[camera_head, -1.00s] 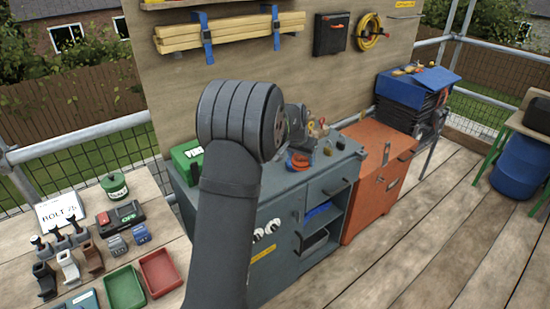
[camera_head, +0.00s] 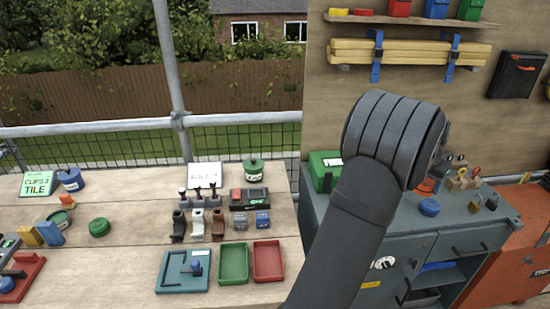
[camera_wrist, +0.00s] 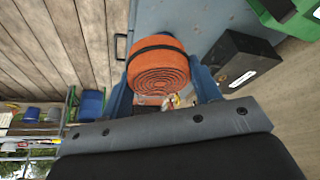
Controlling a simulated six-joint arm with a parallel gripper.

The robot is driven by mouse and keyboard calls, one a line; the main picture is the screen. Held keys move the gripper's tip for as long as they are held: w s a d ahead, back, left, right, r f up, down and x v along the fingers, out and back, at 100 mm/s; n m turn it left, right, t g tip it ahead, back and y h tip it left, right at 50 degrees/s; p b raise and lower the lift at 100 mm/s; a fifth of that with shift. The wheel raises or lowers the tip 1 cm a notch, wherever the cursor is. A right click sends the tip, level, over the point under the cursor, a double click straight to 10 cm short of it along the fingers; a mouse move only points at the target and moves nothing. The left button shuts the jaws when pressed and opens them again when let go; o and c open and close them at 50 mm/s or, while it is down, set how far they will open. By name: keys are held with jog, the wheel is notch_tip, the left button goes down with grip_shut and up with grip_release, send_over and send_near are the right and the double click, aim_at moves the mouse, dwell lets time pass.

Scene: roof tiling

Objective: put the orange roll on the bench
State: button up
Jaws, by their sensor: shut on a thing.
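The orange roll (camera_wrist: 158,72), a coiled flat strap with a dark band around it, sits between the two blue fingers of my gripper (camera_wrist: 161,84) in the wrist view. My gripper is shut on it. In the head view my dark arm hides the gripper, and a small orange patch shows just right of the arm, too little to name for sure. The wooden bench (camera_head: 100,270) fills the left and lower part of the head view, with several items on it.
On the bench are a red tray (camera_head: 268,262), a green tray (camera_head: 233,264), a teal tray (camera_head: 183,272) and a green round tin (camera_head: 99,227). Bare wood shows around the tin and left of the teal tray. A grey cabinet (camera_head: 400,250) with tools on top stands at right.

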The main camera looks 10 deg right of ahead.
jog(key=w+a+n+t+y, duration=0.1)
jog(key=w+a+n, duration=0.35)
jog(key=a, duration=0.85)
jog(key=w+a+n+y, duration=0.1)
jog(key=w+a, duration=0.6)
jog(key=a, duration=0.6)
jog(key=w+a+n+t, duration=0.1)
jog(key=w+a+n, duration=0.3)
jog(key=a, duration=0.9)
jog(key=n+y, duration=0.4)
jog(key=n, duration=0.3)
send_over(137, 236)
jog(key=s, duration=0.1)
jog(key=f, duration=1.3)
jog(key=shift+s+d+f, duration=0.1)
jog(key=shift+d+f, duration=0.2)
jog(key=shift+f, duration=0.05)
jog(key=shift+a+f, duration=0.1)
jog(key=shift+a, duration=0.05)
jog(key=shift+f, duration=1.95)
jog(key=shift+f, duration=0.15)
